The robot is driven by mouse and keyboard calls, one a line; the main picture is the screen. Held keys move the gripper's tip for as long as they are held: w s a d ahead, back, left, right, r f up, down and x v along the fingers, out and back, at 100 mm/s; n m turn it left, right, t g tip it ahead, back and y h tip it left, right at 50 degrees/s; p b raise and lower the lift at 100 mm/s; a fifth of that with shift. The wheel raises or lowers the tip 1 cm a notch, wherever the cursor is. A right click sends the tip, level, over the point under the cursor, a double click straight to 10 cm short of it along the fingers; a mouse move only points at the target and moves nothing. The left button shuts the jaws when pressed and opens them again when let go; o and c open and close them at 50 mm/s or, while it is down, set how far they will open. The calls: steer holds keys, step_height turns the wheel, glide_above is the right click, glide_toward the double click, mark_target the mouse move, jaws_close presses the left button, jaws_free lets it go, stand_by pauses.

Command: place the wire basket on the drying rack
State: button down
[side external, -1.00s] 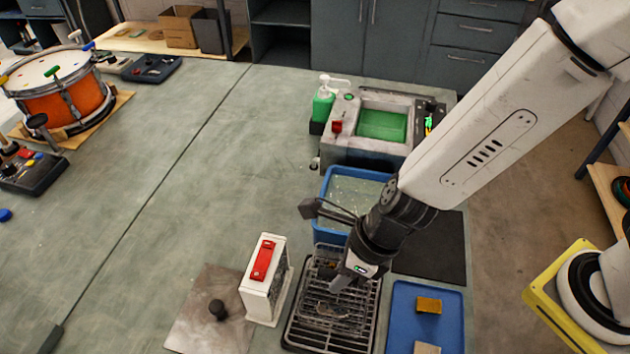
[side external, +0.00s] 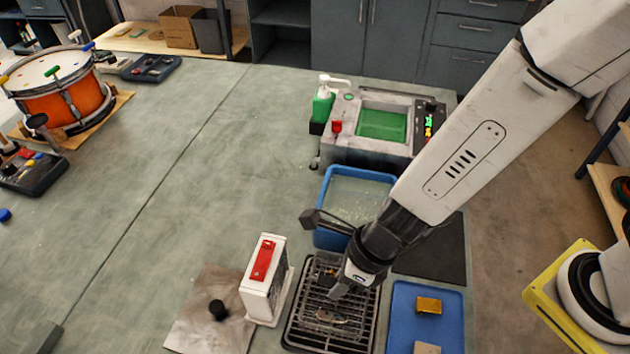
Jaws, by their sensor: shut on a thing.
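The drying rack (side external: 292,333) is a dark slatted tray at the front of the bench. The wire basket (side external: 324,312) is a grey mesh shape over the rack, with some small pieces showing in it. My gripper (side external: 341,290) points down over the basket and is shut on it, though the fingertips are small and partly hidden. The basket looks on or just above the slats; I cannot tell whether it touches them.
A white box with a red handle (side external: 263,258) stands close left of the rack. A blue tray with blocks (side external: 398,310) lies right. A blue water tub (side external: 325,238) and a green-topped machine (side external: 345,148) stand behind.

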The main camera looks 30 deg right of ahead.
steer(key=shift+f, duration=0.8)
steer(key=shift+f, duration=0.1)
steer(key=c, duration=0.6)
jaws_free()
steer(key=shift+v, duration=6.1)
